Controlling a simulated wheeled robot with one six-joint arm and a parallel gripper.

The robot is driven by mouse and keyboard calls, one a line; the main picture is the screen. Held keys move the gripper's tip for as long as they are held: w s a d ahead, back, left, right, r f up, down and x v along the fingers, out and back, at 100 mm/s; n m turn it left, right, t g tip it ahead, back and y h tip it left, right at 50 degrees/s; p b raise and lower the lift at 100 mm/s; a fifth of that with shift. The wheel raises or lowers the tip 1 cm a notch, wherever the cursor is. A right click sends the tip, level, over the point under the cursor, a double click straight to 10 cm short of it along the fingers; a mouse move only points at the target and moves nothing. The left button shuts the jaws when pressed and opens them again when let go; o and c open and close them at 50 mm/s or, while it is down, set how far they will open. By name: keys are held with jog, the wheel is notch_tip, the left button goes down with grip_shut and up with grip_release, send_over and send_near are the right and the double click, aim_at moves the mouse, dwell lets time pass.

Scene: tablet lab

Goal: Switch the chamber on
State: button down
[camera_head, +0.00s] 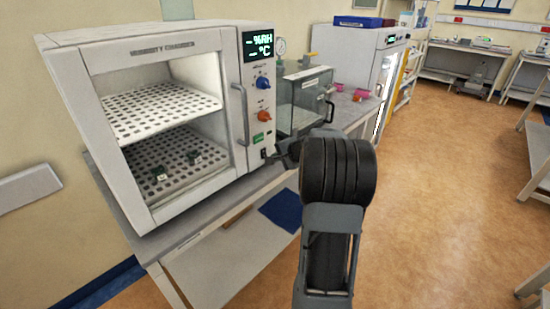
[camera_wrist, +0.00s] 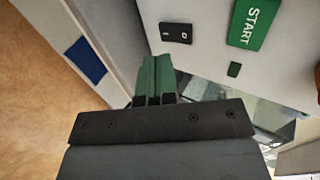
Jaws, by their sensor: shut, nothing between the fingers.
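The humidity chamber (camera_head: 140,53) is a white box with a glass door on the left and a control panel on the right. Its display (camera_head: 257,45) is lit with "--%RH" and "--°C". A black rocker switch (camera_head: 263,153) marked I and O sits low on the panel; it is also in the wrist view (camera_wrist: 175,33). A green START button (camera_wrist: 252,24) is beside it. My gripper (camera_wrist: 154,62) has its green fingers shut and empty, just below the switch in the wrist view. I cannot tell whether a fingertip touches the panel.
A blue knob (camera_head: 262,82) and an orange knob (camera_head: 264,116) are above on the panel. A vertical door handle (camera_head: 240,113) stands out beside it. A clear glass-sided box (camera_head: 304,95) is close by on the right. Open floor (camera_head: 440,190) lies to the right.

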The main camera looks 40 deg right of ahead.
jog(key=v, duration=0.9)
jog(key=shift+s+r, duration=0.25)
jog(key=shift+r, duration=0.15)
jog(key=shift+a, duration=0.1)
jog(key=g+p, duration=0.1)
jog(key=p, duration=0.1)
jog(key=w+g+p, duration=0.1)
jog(key=p, duration=0.2)
jog(key=shift+g+h+p, duration=0.3)
jog(key=shift+g, duration=0.1)
jog(key=shift+a, duration=0.1)
